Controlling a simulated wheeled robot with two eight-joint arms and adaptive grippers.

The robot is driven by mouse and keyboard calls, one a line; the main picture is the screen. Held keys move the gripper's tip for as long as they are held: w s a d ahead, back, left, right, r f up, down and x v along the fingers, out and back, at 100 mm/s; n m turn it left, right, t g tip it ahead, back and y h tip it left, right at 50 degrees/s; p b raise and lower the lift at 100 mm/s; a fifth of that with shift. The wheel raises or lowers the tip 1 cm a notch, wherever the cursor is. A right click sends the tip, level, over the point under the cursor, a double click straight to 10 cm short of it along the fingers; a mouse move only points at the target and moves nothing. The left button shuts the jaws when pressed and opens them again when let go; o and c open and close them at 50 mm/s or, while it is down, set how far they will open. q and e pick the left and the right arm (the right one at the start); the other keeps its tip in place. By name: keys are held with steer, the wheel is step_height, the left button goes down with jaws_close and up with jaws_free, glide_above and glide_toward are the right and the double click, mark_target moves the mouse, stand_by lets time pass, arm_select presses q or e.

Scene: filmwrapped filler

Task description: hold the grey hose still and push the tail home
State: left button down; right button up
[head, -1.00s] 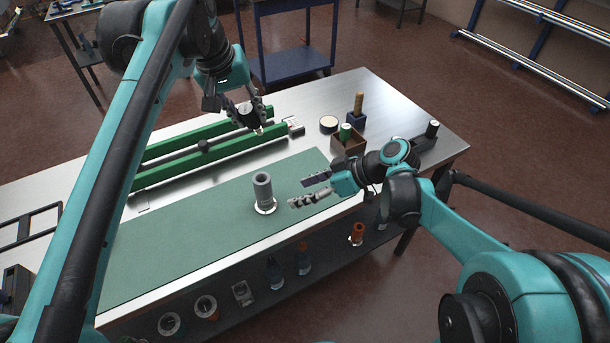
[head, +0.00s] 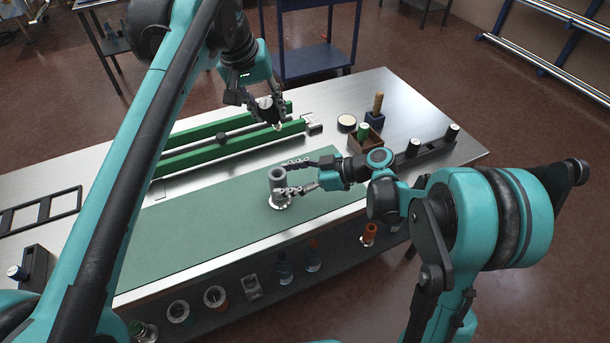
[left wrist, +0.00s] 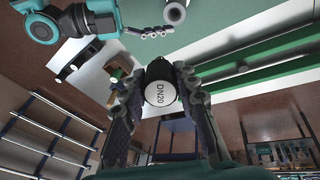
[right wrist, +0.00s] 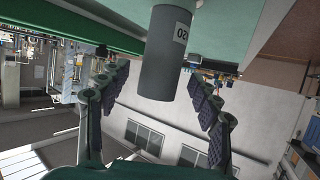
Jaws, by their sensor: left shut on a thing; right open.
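The grey hose (head: 276,181) stands upright on the green mat, with a pale ring around its foot. In the right wrist view the hose (right wrist: 165,60) shows a white label ending in "20". My right gripper (head: 287,178) is open, its fingers on either side of the hose; in the right wrist view gaps remain between fingers and hose. My left gripper (head: 267,106) is shut on the tail, a dark piece with a white end marked DN20 (left wrist: 160,94). It holds the tail in the air over the green rails, behind the hose. The fingers hide part of the tail.
The green mat (head: 190,225) is clear left of the hose. Green rails (head: 210,152) lie behind it. A brown box (head: 372,146), a round tape-like disc (head: 347,123) and a black holder (head: 424,155) stand to the right. A lower shelf holds bottles and rings.

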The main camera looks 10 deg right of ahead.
steer(key=shift+x, duration=1.3)
jaws_close()
arm_select(q)
steer(key=c, duration=2.1)
jaws_free()
jaws_close()
step_height(320, 180, down, 7)
steer(key=g+y, duration=0.2)
steer(key=g, duration=0.1)
steer(key=shift+w+d+r+y, duration=0.1)
steer(key=shift+d+r+y, duration=0.05)
steer(key=shift+y, duration=0.25)
